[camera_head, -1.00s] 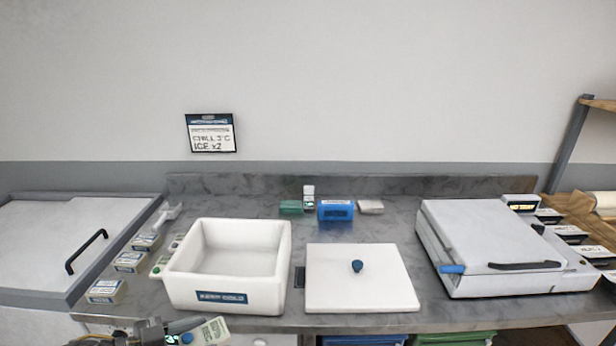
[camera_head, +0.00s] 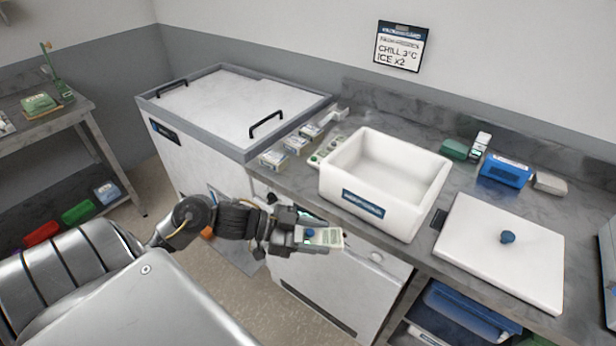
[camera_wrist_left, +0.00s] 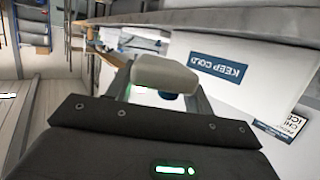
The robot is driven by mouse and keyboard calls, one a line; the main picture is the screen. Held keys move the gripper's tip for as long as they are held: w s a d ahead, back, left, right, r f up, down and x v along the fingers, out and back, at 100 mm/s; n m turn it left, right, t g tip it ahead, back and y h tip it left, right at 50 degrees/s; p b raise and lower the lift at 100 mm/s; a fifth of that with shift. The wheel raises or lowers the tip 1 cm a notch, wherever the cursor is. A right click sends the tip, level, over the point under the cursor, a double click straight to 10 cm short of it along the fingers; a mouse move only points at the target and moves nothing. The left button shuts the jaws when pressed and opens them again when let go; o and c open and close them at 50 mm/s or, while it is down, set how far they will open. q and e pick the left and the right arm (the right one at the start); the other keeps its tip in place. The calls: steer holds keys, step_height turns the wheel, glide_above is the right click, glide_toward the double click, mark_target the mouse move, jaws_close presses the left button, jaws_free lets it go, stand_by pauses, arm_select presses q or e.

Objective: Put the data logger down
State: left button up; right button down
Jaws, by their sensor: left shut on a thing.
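My left gripper (camera_head: 313,236) is shut on the data logger (camera_head: 331,238), a small pale block with a greenish label and a blue spot beside it. In the head view it is held in front of the bench, before the white cabinet front and left of the white cool box. In the left wrist view the data logger (camera_wrist_left: 166,75) sits between the fingers as a pale block, its face turned away. The box (camera_wrist_left: 235,75) with its KEEP COLD label is beyond it. My right gripper is not in view.
The cool box (camera_head: 345,185) stands open and empty on the grey bench (camera_head: 442,190). Its white lid (camera_head: 500,262) lies to the right. Small labelled packs (camera_head: 297,143) line the bench's left end by the chest freezer (camera_head: 225,105). A blue case (camera_head: 505,171) is at the back.

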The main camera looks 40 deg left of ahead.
arm_select(q)
steer(key=w+a+f+n+t+y, duration=0.1)
steer(key=a+f+n+t+y, duration=0.1)
steer(key=a, duration=0.6)
steer(key=a+f+n+t+y, duration=0.2)
steer(key=a+y, duration=0.1)
steer(key=a, duration=0.5)
steer(key=w+a+r+n+y, duration=0.3)
steer(key=w+a+r, duration=0.1)
steer(key=a, duration=0.3)
steer(key=w+a+r+n+t+y, duration=0.1)
steer(key=w+a+r+n+y, duration=0.2)
steer(key=a+r, duration=0.3)
steer(key=shift+w+a+r+n+t+y, duration=0.3)
steer(key=shift+w+a+y, duration=0.15)
steer(key=shift+w, duration=0.35)
steer(key=shift+f, duration=0.1)
